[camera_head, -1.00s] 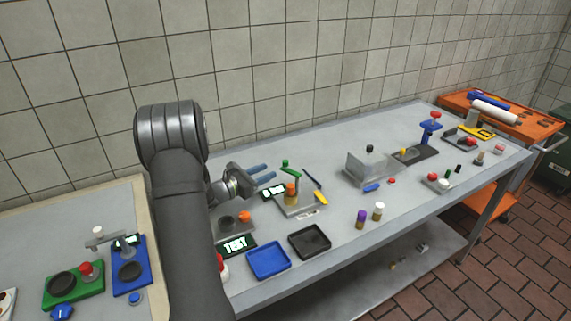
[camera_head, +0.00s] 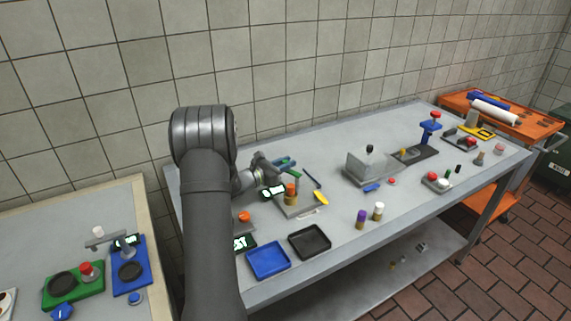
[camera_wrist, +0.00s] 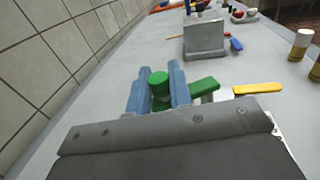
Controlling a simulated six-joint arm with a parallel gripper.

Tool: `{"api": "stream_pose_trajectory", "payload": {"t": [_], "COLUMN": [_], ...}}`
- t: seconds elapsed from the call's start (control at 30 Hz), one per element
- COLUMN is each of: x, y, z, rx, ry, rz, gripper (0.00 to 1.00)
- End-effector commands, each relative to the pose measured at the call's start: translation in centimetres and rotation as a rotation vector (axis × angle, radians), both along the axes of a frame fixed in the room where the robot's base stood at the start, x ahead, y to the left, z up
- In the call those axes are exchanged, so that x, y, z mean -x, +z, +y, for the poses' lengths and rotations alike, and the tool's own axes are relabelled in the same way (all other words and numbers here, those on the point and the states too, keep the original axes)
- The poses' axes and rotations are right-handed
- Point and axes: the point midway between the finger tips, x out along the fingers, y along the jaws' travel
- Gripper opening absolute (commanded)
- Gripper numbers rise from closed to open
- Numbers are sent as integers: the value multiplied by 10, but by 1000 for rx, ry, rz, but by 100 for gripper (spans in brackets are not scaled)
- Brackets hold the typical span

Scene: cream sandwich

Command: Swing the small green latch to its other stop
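The small green latch (camera_wrist: 203,86) shows in the wrist view as a flat green arm with an upright green knob (camera_wrist: 160,86) at its left end. It also shows small in the head view (camera_head: 288,175), partly covered by my gripper, on a grey plate (camera_head: 303,210) with an orange-topped post. My gripper (camera_wrist: 158,70) has its two blue fingers apart, one on each side of the knob. The knob nearly fills the gap; whether the fingers touch it I cannot tell. My gripper also shows in the head view (camera_head: 283,166).
A yellow handle (camera_wrist: 258,89) lies right of the latch. A grey block with an upright plate (camera_wrist: 205,38) stands farther along the bench. A blue tray (camera_head: 268,260) and a black tray (camera_head: 310,242) lie at the front edge. The tiled wall runs behind.

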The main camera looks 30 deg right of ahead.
Motion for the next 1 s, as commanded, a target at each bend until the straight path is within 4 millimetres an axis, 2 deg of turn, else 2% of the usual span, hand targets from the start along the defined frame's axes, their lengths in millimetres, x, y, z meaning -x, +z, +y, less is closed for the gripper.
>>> {"api": "stream_pose_trajectory", "payload": {"t": [0.07, 0.43, 1.0], "x": [0, 2, 14], "y": [0, 0, 0], "z": [0, 3, 17], "rx": [0, 0, -2], "ry": [0, 60, 424], "rz": [0, 2, 1], "gripper": [0, 0, 0]}}
